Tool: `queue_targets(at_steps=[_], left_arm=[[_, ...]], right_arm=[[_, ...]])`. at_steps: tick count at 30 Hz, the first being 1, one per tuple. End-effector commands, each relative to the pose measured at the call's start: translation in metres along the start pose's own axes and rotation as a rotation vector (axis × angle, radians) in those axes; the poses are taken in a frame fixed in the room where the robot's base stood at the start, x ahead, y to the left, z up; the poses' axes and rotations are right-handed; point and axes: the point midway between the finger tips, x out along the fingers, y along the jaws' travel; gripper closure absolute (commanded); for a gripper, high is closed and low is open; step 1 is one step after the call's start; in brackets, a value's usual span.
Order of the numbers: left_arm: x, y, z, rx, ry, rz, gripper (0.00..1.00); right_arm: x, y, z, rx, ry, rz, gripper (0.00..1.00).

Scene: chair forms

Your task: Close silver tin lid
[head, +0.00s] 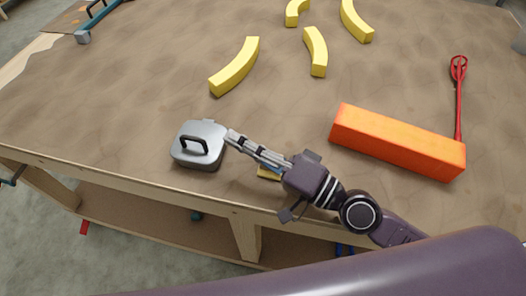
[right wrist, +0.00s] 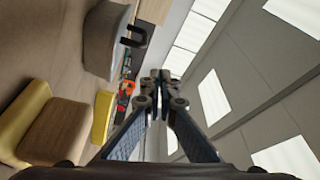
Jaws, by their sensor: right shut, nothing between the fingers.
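The silver tin (head: 185,161) stands on the brown table near its front edge, left of centre in the head view. Its lid (head: 207,130) with a black handle (head: 194,146) appears to lie flat on top; I see no clear gap. The tin also shows at the upper left of the right wrist view (right wrist: 107,40), with its handle (right wrist: 133,36). My right gripper (head: 231,138) is shut and empty, its tips close by the tin's right side; whether they touch it I cannot tell. In the right wrist view the fingertips (right wrist: 157,79) meet. My left gripper is not in view.
A long orange block (head: 396,143) lies to the right, with a red tool (head: 459,95) behind it. Several curved yellow pieces (head: 236,67) lie farther back. A small yellow piece (head: 268,173) is partly hidden under my right gripper. The table is clear left of the tin.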

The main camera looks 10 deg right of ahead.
Motion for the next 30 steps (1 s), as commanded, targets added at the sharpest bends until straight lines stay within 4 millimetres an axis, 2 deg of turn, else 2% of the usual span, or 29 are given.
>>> queue_targets(at_steps=[19,30], left_arm=[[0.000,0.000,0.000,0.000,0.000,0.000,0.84],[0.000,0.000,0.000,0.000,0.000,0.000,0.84]], right_arm=[[-0.052,0.004,-0.002,0.000,0.006,0.015,1.00],[-0.058,0.003,-0.001,0.003,0.005,0.011,1.00]])
